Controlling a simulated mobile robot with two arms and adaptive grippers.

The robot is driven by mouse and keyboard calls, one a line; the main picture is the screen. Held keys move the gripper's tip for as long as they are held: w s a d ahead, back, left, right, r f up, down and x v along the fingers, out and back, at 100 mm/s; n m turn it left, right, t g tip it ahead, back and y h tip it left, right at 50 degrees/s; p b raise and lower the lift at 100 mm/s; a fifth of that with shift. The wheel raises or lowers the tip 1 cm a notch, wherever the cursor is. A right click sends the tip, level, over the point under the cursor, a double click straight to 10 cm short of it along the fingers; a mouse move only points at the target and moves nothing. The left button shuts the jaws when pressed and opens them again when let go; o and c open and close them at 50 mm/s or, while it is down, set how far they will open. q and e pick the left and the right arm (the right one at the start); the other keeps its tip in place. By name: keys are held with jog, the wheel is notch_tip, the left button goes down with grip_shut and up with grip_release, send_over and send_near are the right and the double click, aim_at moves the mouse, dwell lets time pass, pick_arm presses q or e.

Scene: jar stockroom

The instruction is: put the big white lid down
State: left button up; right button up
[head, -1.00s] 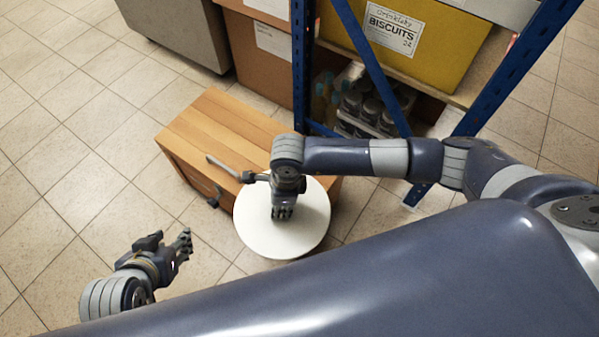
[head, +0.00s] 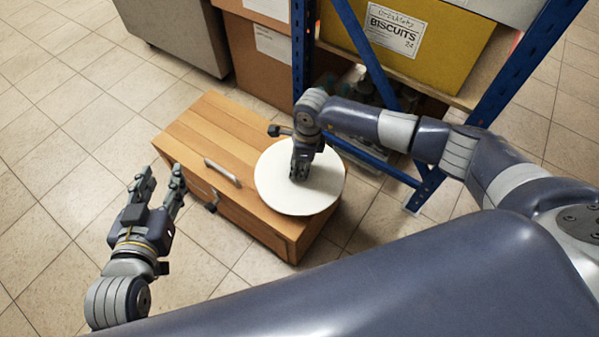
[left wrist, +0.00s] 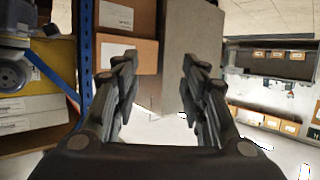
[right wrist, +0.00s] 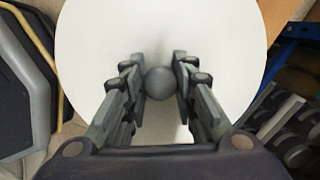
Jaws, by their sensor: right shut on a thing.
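The big white lid (head: 272,190) is a flat round disc over the right end of the wooden chest (head: 205,130). I cannot tell whether it touches the chest top. My right gripper (head: 299,176) is above the lid's middle. In the right wrist view, my right gripper (right wrist: 158,82) is shut on the lid's round grey knob (right wrist: 158,85), and the white disc (right wrist: 95,50) spreads out beneath. My left gripper (head: 158,180) is open and empty, left of the chest; the left wrist view shows its fingers (left wrist: 160,80) apart.
A blue-framed shelf (head: 372,62) stands behind and right, with a yellow biscuits box (head: 440,50) and cardboard boxes (head: 255,55). The chest top's left part is bare. Tiled floor lies open to the left.

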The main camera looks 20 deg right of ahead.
aim_at(299, 172)
jog(key=shift+w+d, duration=0.1)
jog(key=shift+w, duration=0.05)
notch_tip(299, 172, down, 3)
jog(key=shift+f+b, duration=0.2)
jog(key=shift+b, duration=0.45)
pick_arm(q)
notch_tip(299, 172, up, 7)
jog(key=w+d+t+h, duration=0.1)
jog(key=t, duration=0.2)
jog(key=shift+w+d+f+t, duration=0.15)
jog(key=shift+w+d+t, duration=0.05)
jog(key=shift+w+t, duration=0.2)
pick_arm(e)
jog(key=shift+f, duration=0.1)
jog(key=o, duration=1.1)
pick_arm(q)
jog(key=shift+r, duration=0.35)
